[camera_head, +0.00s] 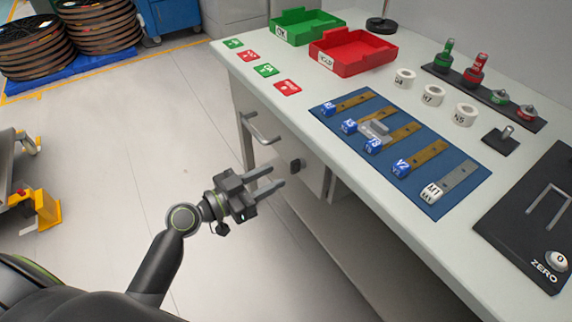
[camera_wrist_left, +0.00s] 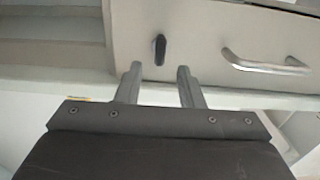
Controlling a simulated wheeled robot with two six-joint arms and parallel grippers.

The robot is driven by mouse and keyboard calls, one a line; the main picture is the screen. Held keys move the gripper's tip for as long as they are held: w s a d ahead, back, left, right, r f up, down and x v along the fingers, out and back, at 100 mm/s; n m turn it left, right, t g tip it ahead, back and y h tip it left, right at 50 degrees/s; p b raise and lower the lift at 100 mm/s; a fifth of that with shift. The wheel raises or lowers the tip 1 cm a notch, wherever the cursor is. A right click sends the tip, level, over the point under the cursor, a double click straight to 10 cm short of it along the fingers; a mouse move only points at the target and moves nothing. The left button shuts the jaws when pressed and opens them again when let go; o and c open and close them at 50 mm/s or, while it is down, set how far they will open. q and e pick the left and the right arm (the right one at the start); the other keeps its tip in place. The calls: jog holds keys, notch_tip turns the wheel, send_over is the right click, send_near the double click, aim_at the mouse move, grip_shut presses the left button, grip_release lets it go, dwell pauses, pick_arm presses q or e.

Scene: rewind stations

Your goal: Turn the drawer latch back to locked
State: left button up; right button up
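The drawer latch (camera_head: 295,165) is a small dark knob on the pale drawer front, to the right of the drawer's metal handle (camera_head: 262,128) in the head view. In the left wrist view the latch (camera_wrist_left: 159,49) is a narrow dark bar standing almost upright, with the handle (camera_wrist_left: 265,63) to its right. My left gripper (camera_head: 276,177) is open and empty in front of the latch. In the wrist view, the latch appears just beyond and between the open fingertips (camera_wrist_left: 160,82), apparently untouched. My right gripper is in neither view.
The white worktop (camera_head: 225,55) overhangs the drawer. It holds a green tray (camera_head: 300,38), a red tray (camera_head: 345,68), a blue mat (camera_head: 455,205) with labelled blocks, and white rings. Floor left of the drawer is clear; a yellow-and-grey cart (camera_head: 45,210) stands farther left.

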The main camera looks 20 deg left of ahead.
aim_at(291, 167)
pick_arm(q)
jog(key=x, duration=0.5)
jog(key=shift+p, duration=0.3)
grip_shut()
